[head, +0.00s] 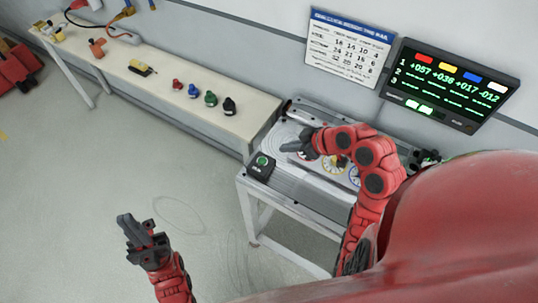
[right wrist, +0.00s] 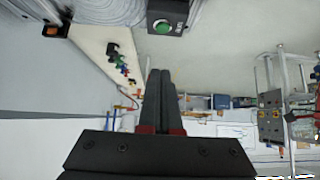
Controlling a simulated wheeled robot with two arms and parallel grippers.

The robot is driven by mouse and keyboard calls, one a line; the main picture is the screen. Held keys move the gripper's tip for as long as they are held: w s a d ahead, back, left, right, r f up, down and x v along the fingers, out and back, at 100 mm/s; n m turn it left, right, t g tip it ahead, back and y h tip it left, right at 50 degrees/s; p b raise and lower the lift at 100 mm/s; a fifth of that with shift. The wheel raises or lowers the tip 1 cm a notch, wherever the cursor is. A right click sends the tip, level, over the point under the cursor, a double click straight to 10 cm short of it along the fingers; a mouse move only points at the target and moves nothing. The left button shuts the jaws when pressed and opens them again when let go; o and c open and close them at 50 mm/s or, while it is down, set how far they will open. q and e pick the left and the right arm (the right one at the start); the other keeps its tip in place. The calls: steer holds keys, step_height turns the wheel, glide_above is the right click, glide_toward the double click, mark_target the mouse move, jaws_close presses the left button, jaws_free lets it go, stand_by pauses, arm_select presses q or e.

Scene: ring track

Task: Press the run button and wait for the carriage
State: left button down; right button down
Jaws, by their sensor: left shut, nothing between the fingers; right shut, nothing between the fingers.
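A dark box with a round green button (head: 262,161), the run button, sits at the front left corner of the small grey table (head: 247,184). The right wrist view shows the button too (right wrist: 163,26), at the top. My right gripper (head: 288,147) is shut and empty above the table, a little right of and beyond the button box, apart from it in the picture. Its shut fingers show in the right wrist view (right wrist: 160,85). My left gripper (head: 130,228) is shut and empty over the floor, well left of the table. I cannot make out the carriage; my right arm hides part of the table top.
Coloured dials (head: 333,165) lie on the table, partly behind my right arm. A long bench (head: 200,75) along the wall holds several coloured knobbed pieces (head: 210,99) and a yellow tool (head: 141,68). A number display (head: 450,85) and a chart (head: 348,50) hang behind.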

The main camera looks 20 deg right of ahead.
steer(key=shift+a, duration=0.1)
steer(key=b, duration=0.3)
glide_toward(260, 158)
steer(key=shift+w+a+r, duration=0.25)
steer(key=shift+w+a, duration=0.25)
steer(key=shift+a, duration=0.1)
steer(key=shift+w+a+r, duration=0.25)
steer(key=shift+w+a, duration=0.2)
steer(key=shift+a, duration=0.1)
steer(key=shift+w+a+f+p, duration=0.15)
steer(key=shift+w+a+p, duration=0.25)
steer(key=shift+p, duration=0.75)
step_height(260, 158, down, 3)
steer(key=shift+w+d+f+p, duration=0.1)
steer(key=shift+w+f+p, duration=0.1)
steer(key=shift+p, duration=0.8)
steer(key=shift+f, duration=0.7)
